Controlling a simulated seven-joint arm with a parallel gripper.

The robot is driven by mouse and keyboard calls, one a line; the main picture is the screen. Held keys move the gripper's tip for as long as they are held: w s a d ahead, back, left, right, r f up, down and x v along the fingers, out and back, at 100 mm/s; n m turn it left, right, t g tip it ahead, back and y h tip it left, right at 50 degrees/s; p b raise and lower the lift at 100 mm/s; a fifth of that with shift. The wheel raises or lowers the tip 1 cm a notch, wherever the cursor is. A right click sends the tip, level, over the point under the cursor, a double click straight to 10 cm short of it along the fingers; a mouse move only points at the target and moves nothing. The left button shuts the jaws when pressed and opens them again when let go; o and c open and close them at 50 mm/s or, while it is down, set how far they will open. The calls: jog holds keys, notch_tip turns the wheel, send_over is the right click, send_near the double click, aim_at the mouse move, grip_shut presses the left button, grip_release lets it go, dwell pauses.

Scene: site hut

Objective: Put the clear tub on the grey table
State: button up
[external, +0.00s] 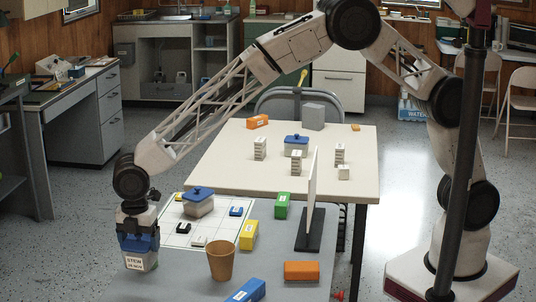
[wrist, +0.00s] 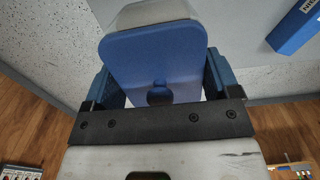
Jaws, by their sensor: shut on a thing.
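My gripper (external: 138,240) points down at the left side of the grey table (external: 275,250). It is shut on a pale clear tub (external: 141,261) with a label on its front. In the wrist view the tub's blue lid (wrist: 155,60) fills the space between my blue fingers, and its pale body shows above the lid. I cannot tell whether the tub's bottom touches the table. Another blue-lidded tub (external: 199,207) stands on a white lined sheet on the grey table. A third blue-lidded tub (external: 296,150) stands on the cream table.
A brown cup (external: 221,262), yellow box (external: 247,235), green box (external: 282,206), orange box (external: 301,271) and blue box (external: 245,291) are on the grey table. An upright white panel on a black base (external: 310,232) stands at its right. The cream table (external: 225,165) adjoins behind.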

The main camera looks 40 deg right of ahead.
jog(key=shift+f, duration=2.8)
jog(key=shift+f, duration=1.85)
jog(key=o, duration=0.9)
jog(key=shift+f, duration=0.15)
notch_tip(320, 180, up, 12)
jog(key=shift+r, duration=0.15)
